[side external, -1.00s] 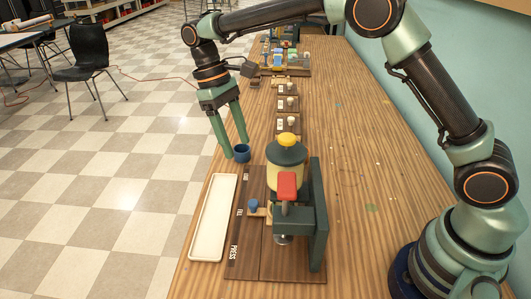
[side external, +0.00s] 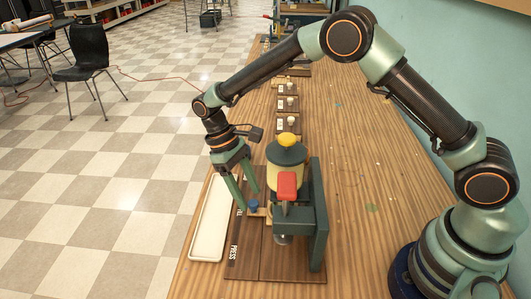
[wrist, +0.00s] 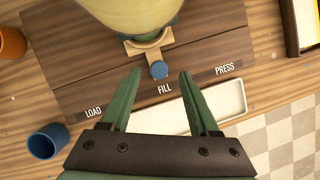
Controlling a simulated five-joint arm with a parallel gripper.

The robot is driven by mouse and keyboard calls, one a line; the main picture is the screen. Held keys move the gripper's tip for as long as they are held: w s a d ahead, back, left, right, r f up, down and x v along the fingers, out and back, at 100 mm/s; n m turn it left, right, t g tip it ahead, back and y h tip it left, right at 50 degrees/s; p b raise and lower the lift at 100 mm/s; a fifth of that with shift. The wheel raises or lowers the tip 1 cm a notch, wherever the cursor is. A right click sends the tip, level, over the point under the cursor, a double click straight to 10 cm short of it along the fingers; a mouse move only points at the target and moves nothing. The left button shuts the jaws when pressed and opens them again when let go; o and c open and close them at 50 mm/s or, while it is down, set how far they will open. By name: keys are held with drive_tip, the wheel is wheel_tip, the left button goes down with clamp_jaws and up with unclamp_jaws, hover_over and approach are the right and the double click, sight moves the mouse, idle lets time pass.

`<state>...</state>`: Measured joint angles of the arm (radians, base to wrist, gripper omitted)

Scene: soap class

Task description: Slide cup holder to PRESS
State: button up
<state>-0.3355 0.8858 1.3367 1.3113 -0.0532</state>
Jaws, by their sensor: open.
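The tan cup holder (wrist: 148,45) has a blue knob (wrist: 159,70) and sits at the FILL label in the wrist view. The holder shows below the yellow hopper in the side view (side external: 262,212), with its knob (side external: 253,206). PRESS (wrist: 225,69) is to the right of FILL in the wrist view and nearer the camera in the side view. My gripper (wrist: 160,76) is open and empty, one green finger either side of the knob in the wrist view. In the side view my gripper (side external: 248,201) points down at the knob; I cannot tell whether it touches.
The press stand (side external: 318,225) with a red handle (side external: 287,186) is right of the holder. A white tray (side external: 208,232) lies left of the board. A blue cup (wrist: 48,141) is near LOAD, an orange cup (wrist: 10,43) beyond it. A dark box (wrist: 298,28) stands beyond PRESS.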

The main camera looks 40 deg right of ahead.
drive_tip(key=shift+x, duration=0.85)
drive_tip(key=c, duration=1)
drive_tip(key=shift+r, duration=0.1)
